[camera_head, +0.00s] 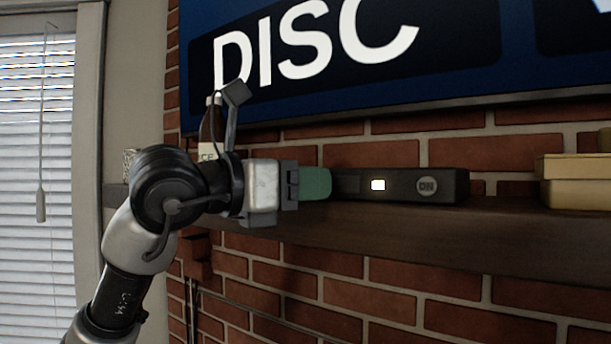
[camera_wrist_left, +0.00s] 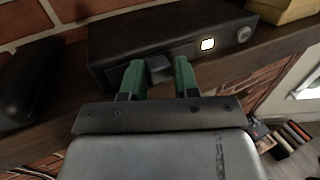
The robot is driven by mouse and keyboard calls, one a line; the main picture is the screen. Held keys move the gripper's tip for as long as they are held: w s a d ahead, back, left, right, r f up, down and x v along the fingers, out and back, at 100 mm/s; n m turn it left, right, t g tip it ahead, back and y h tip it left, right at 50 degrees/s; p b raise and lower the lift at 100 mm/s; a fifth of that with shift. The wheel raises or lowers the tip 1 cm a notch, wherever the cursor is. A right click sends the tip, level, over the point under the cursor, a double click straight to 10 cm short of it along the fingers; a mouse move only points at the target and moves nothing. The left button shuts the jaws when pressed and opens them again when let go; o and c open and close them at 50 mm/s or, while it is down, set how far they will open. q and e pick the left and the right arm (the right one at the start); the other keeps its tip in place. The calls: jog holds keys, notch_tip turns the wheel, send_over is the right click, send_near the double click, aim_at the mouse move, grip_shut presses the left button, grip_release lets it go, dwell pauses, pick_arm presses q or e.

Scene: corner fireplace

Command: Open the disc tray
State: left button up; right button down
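The disc player is a flat black box (camera_head: 352,186) on the mantel shelf, with a lit white square (camera_head: 378,185) and a round "ON" button (camera_head: 426,186) on its front. In the left wrist view the player (camera_wrist_left: 140,35) lies just beyond my fingertips. My left gripper (camera_head: 315,183) is at the player's left end. Its two green fingers (camera_wrist_left: 160,78) are apart, with a small dark grey block (camera_wrist_left: 160,68) between them, against the player's front. I cannot tell whether this block is the disc tray or whether the fingers touch it. My right gripper is out of view.
The dark shelf (camera_head: 400,232) runs along a brick wall. A large blue "DISC" screen (camera_head: 350,60) hangs above. Yellowish boxes (camera_head: 578,182) stand right of the player. A bottle (camera_head: 208,125) stands behind my left arm. A black object (camera_wrist_left: 30,85) lies left of the player.

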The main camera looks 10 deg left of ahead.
pick_arm(q)
grip_shut()
jog(key=shift+s, duration=0.1)
jog(key=s+a+b, duration=0.3)
jog(key=s+b, duration=0.1)
jog(key=s, duration=0.3)
jog(key=shift+s, duration=0.2)
grip_release()
